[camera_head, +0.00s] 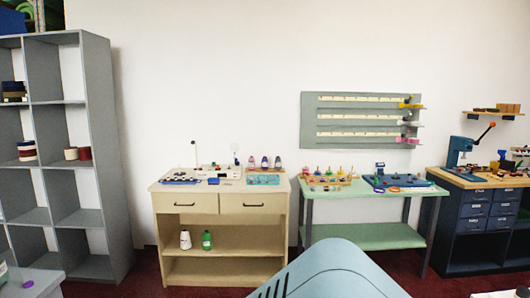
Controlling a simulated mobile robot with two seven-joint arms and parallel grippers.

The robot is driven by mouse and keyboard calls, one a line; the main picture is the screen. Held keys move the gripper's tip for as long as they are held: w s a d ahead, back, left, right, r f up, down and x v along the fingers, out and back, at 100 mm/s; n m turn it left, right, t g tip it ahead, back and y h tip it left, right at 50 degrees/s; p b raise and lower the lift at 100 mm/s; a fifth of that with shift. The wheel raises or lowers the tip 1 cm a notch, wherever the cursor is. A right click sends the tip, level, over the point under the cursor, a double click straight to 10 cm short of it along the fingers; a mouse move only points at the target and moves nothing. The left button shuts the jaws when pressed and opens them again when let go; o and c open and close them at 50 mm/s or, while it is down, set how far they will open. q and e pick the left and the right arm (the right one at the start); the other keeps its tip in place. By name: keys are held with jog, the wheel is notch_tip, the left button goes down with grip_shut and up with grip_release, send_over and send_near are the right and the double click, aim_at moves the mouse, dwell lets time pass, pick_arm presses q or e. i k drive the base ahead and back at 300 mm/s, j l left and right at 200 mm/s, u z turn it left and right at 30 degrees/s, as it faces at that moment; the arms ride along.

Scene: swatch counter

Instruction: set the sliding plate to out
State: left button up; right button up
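I cannot pick out the sliding plate for certain at this distance. A white box-shaped device (217,172) stands on the cream counter (228,204), among small items too small to make out. A blue device (397,181) sits on the green table (345,193) to its right. A blue upright press-like machine (459,153) stands on the wood-topped blue cabinet (487,211) at the far right. Neither of my grippers is in view.
A grey shelf unit (97,96) stands at the left. A wall rack (313,121) hangs above the green table. A large rounded blue-grey shape (335,272) fills the bottom centre and hides floor. Some dark red carpet (147,272) shows before the cream counter.

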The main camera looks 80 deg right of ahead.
aim_at(468, 171)
jog(key=z, duration=0.8)
jog(key=i+l+z, duration=0.2)
jog(key=l, duration=0.2)
jog(key=i+l+z, duration=0.15)
jog(key=l, duration=0.25)
jog(key=i+l+z, duration=0.2)
jog(key=l, duration=0.2)
jog(key=i+l+z, duration=0.2)
jog(key=l, duration=0.15)
jog(key=i+l+z, duration=0.7)
jog(key=z, duration=0.2)
jog(key=i+z, duration=0.95)
jog(key=i+l+z, duration=0.1)
jog(key=i+z, duration=0.5)
jog(key=z, duration=0.15)
jog(key=i+z, duration=0.35)
jog(key=i+l, duration=0.25)
jog(key=i, duration=0.25)
jog(key=i+l+z, duration=0.1)
jog(key=i+l, duration=0.15)
jog(key=i, duration=0.25)
jog(key=i+l+u, duration=0.35)
jog(key=i+l, duration=0.15)
jog(key=l, duration=0.35)
